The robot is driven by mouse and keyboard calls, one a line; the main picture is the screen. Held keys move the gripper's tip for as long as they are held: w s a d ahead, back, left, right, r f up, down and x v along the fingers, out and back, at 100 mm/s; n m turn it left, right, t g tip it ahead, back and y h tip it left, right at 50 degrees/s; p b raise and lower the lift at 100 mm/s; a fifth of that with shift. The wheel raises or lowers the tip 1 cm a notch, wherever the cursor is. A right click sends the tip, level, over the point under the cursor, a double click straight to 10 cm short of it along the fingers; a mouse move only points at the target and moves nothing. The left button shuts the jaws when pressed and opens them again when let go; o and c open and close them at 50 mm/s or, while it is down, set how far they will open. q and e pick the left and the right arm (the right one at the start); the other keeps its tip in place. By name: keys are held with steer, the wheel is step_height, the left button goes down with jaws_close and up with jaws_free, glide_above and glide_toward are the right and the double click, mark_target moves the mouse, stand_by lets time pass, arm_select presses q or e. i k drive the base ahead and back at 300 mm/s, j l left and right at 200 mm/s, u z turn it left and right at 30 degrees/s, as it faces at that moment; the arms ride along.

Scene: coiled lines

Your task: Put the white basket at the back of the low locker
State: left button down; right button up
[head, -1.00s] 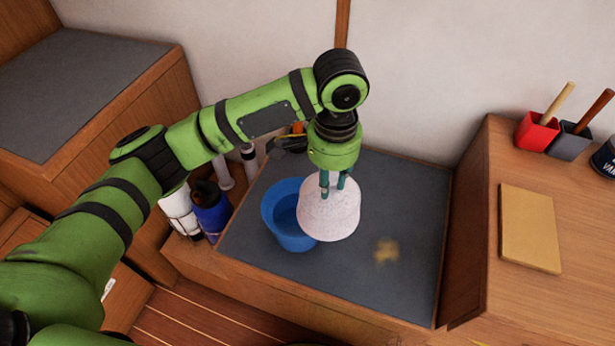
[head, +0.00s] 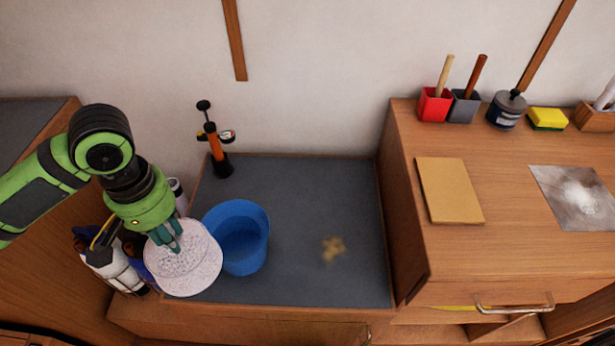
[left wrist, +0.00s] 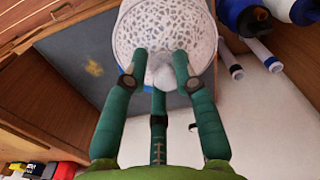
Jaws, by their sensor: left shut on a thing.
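The white basket (head: 187,272), a speckled, perforated tub, hangs tilted from my left gripper (head: 170,240) at the left of the head view. In the left wrist view the basket (left wrist: 165,28) shows at the top, with the teal fingers (left wrist: 160,75) closed on it. It overlaps the front left corner of the low locker (head: 310,200), which has a dark grey top and wooden edges. From the head view I cannot tell how high it hangs. My right gripper is not in view.
A blue bucket (head: 240,236) stands on the locker top, right of the basket. An orange and black pump (head: 215,150) stands at the back left. A yellowish stain (head: 333,249) marks the top. The back middle is clear. A higher wooden cabinet (head: 470,255) borders the right.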

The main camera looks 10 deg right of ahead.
mark_target(325, 179)
steer(key=k+z, duration=0.3)
steer(key=l+z, duration=0.25)
steer(key=i+l+z, duration=0.1)
steer(key=z, duration=0.3)
steer(key=i+z, duration=0.4)
steer(key=k+j, duration=0.05)
steer(key=k, duration=0.05)
